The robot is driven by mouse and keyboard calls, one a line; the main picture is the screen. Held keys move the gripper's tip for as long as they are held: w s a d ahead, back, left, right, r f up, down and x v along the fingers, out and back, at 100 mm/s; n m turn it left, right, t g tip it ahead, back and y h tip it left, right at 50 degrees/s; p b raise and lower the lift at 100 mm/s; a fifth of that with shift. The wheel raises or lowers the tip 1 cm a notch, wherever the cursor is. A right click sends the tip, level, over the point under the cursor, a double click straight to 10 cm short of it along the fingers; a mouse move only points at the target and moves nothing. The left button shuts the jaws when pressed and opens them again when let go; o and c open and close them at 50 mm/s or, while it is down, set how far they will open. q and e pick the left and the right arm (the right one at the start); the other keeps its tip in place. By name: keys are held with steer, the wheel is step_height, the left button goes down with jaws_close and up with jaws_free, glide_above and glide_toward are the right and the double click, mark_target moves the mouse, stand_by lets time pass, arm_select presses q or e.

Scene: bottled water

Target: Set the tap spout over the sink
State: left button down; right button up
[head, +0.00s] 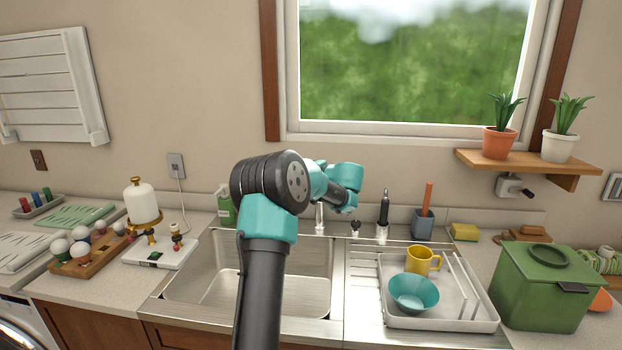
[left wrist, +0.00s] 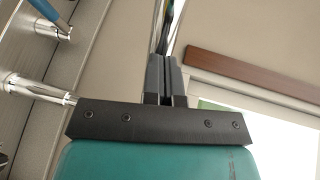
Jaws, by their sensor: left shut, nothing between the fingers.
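The tap's chrome upright (head: 319,216) stands behind the sink (head: 193,272); its upper part is hidden by my left arm. In the left wrist view a chrome post (left wrist: 38,90), probably the tap's, runs in from the left and passes behind my gripper body. My left gripper (left wrist: 166,75) is shut and empty. A thin shiny bar (left wrist: 180,22) shows just beyond its fingertips; I cannot tell whether it is the spout or whether the fingers touch it. In the head view my arm reaches over the sink and hides the fingers. My right gripper is not in view.
A black-topped sprayer (head: 383,215) stands right of the tap. A drying tray (head: 487,322) holds a teal bowl (head: 414,292) and yellow mug (head: 421,260). A green bin (head: 541,290) is at the right. A soap bottle (head: 225,206) stands left of my arm.

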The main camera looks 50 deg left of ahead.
arm_select(q)
steer(key=shift+s+a, duration=0.25)
steer(key=shift+a, duration=0.45)
steer(key=s+v, duration=0.1)
steer(key=v, duration=1.3)
steer(key=shift+s+d, duration=0.3)
steer(key=shift+s, duration=0.1)
